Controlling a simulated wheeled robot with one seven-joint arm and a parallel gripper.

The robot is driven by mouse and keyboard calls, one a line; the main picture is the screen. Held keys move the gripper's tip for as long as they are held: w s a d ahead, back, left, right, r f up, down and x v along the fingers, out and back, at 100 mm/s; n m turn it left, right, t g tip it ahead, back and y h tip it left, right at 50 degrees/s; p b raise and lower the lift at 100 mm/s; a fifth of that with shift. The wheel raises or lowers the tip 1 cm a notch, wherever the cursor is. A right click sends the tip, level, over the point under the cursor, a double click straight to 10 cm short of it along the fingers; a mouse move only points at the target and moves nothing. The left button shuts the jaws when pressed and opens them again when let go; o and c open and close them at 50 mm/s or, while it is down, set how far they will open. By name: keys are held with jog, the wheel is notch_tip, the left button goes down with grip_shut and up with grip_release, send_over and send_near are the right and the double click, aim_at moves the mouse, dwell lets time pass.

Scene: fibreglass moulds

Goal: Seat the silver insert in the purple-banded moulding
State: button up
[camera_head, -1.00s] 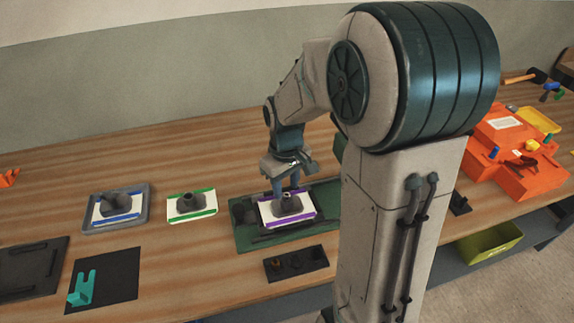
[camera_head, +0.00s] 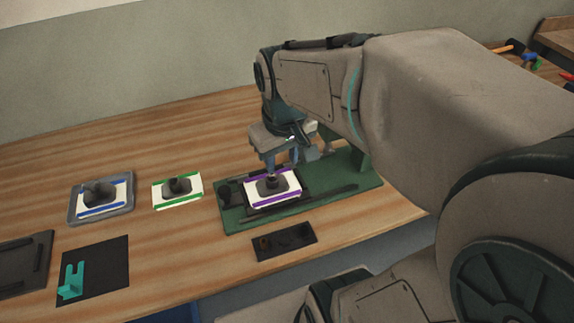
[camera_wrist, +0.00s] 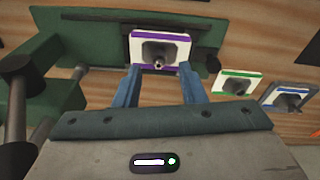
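The purple-banded moulding (camera_head: 288,192) is a white plate with purple strips and a dark grey raised boss, lying on the green fixture (camera_head: 350,182). The wrist view shows the moulding (camera_wrist: 174,40) just beyond my fingertips. A small silver ring, apparently the silver insert (camera_wrist: 157,66), shows at the tip of the boss; how deep it sits I cannot tell. My gripper (camera_wrist: 161,70) is open, its blue-grey fingers wide apart with nothing between them. In the head view my gripper (camera_head: 283,164) is above and behind the boss.
A black block (camera_head: 300,238) with a brownish piece in it lies in front of the fixture. To the left are a green-banded moulding (camera_head: 163,196), a blue-banded moulding (camera_head: 118,209) on a grey tray, and a teal bracket (camera_head: 70,284) on a black mat. Bare wood lies behind them.

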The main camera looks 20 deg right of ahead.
jog(key=s+f+m+t, duration=0.1)
jog(key=s+m, duration=0.1)
jog(key=s, duration=0.4)
jog(key=shift+d, duration=0.1)
jog(key=shift+c, duration=0.4)
dwell(0.7)
